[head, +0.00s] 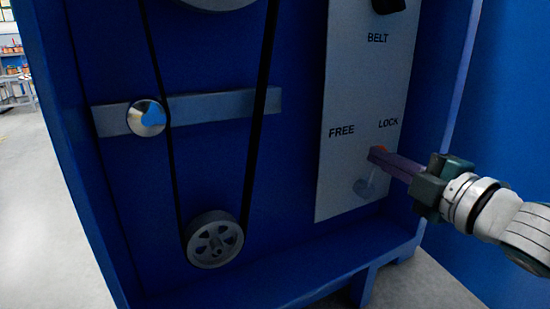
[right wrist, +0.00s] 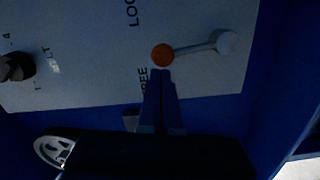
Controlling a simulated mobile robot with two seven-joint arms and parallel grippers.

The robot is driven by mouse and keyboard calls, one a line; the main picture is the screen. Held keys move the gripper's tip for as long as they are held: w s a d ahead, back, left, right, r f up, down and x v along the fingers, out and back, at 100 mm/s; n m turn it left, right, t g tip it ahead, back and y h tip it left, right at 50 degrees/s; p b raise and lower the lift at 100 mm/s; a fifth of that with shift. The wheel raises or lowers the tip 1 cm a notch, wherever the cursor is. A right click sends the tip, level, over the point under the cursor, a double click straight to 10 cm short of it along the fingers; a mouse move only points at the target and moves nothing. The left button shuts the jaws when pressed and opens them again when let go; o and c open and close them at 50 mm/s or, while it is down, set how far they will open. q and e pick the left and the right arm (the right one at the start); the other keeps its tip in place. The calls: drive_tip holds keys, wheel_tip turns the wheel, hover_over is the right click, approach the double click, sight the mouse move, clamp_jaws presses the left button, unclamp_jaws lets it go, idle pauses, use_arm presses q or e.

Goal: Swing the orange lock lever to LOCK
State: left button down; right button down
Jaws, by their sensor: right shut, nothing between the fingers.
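In the right wrist view the whole orange knob (right wrist: 162,55) shows, with a grey arm running to a round grey hub (right wrist: 227,42). The knob lies between the FREE and LOCK labels. My right gripper (head: 374,154) is shut and empty, its tips right beside the knob. In the right wrist view the fingertips (right wrist: 161,73) sit at the knob's edge on the FREE side; I cannot tell whether they touch. My left gripper is out of view.
The light panel (head: 345,90) carries BELT, FREE and LOCK labels and a black knob (head: 388,5) at the top. Left of it, a black belt runs round a grey pulley (head: 214,239), past a metal bar (head: 220,105). A blue frame wall stands close on the right.

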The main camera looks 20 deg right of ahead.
drive_tip(key=d+m, duration=0.1)
drive_tip(key=d+m+p, duration=0.1)
drive_tip(key=shift+w+d+r+m+p, duration=0.1)
drive_tip(key=shift+d+r+m+p, duration=0.1)
drive_tip(key=shift+r+m+p, duration=0.15)
drive_tip(key=shift+w+d+f+m+p, duration=0.1)
drive_tip(key=shift+d+f+m+p, duration=0.05)
drive_tip(key=shift+d+m, duration=0.7)
drive_tip(key=shift+w+d+f+m+p, duration=0.15)
drive_tip(key=shift+d+m, duration=0.45)
drive_tip(key=shift+m, duration=0.3)
drive_tip(key=shift+s, duration=0.1)
